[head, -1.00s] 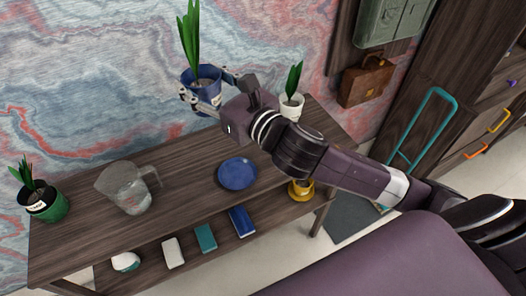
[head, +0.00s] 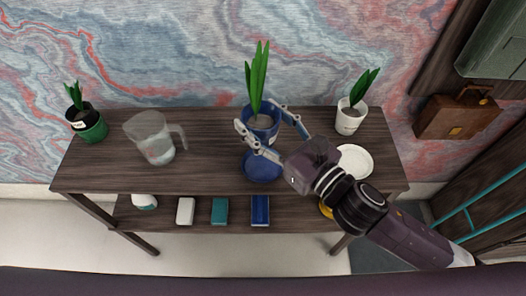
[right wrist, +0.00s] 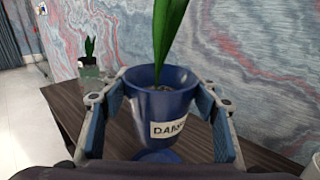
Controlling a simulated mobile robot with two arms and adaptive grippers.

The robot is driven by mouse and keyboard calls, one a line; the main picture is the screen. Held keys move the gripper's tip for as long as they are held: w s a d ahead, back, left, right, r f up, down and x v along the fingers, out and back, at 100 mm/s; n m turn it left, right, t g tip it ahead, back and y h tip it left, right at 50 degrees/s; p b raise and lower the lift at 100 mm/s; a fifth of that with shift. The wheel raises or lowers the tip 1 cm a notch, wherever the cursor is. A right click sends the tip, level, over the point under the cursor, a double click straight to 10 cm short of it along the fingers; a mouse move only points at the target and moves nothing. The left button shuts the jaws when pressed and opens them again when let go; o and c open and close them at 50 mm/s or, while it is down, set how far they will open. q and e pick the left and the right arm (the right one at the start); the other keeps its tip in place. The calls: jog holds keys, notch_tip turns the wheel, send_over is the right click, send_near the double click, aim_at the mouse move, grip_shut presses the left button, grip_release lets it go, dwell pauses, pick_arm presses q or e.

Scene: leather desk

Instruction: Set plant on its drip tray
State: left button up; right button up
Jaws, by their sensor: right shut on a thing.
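The blue pot (head: 261,122) holds a tall green plant and carries a pale label. My right gripper (head: 262,116) is shut on this pot, with one finger on each side of it. The pot is upright. The blue drip tray (head: 262,168) lies on the wooden table, just below the pot in the head view. In the right wrist view the pot (right wrist: 163,103) sits between the finger pads, and the tray (right wrist: 157,156) shows below its base. I cannot tell the exact height of the gap between them. My left gripper is not in view.
A white potted plant (head: 350,117) and a white saucer (head: 354,161) stand to the right. A glass pitcher (head: 155,140) and a green potted plant (head: 88,124) stand to the left. Boxes and books lie on the lower shelf (head: 172,216).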

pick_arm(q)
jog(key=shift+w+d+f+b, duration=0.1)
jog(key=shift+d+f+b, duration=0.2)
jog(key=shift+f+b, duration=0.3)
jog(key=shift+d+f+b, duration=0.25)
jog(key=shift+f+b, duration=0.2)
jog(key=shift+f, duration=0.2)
pick_arm(e)
notch_tip(320, 180, down, 10)
jog(key=shift+f, duration=0.25)
jog(key=shift+f, duration=0.15)
jog(key=o, duration=1.6)
jog(key=shift+f, duration=0.1)
jog(key=shift+c, duration=0.2)
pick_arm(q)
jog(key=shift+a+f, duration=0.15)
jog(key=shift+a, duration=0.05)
pick_arm(e)
jog(key=shift+d, duration=0.1)
